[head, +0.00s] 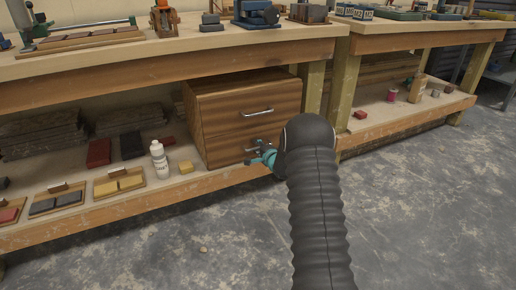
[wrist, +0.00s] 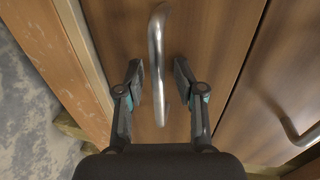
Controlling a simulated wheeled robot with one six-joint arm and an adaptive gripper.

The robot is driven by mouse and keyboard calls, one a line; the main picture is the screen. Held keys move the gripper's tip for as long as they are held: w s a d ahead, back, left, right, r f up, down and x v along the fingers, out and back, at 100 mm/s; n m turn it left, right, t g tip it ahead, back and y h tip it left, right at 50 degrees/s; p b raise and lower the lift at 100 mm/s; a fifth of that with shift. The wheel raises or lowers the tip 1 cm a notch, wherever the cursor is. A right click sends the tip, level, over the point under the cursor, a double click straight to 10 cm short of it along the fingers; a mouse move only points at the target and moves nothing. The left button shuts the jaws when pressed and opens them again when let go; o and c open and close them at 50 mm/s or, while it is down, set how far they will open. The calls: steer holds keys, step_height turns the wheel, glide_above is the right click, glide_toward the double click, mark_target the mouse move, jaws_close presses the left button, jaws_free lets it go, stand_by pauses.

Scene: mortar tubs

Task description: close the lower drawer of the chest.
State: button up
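The brown wooden chest (head: 243,88) stands on the lower shelf of the bench in the head view. Its lower drawer (head: 225,150) looks about flush with the upper one; I cannot tell whether a small gap is left. My gripper (head: 262,158) is at the lower drawer's front, partly hidden by my arm. In the wrist view my gripper (wrist: 159,84) is open, with its two fingers apart on either side of the lower drawer's metal handle (wrist: 156,45). Neither finger clearly touches the handle. The upper drawer's handle (wrist: 297,134) shows at the right there.
The shelf's front edge (head: 130,209) runs below the chest. The concrete floor (head: 430,210) is clear.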

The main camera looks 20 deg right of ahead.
steer(key=shift+s, duration=0.1)
steer(key=v, duration=1.2)
steer(key=shift+a+f, duration=0.1)
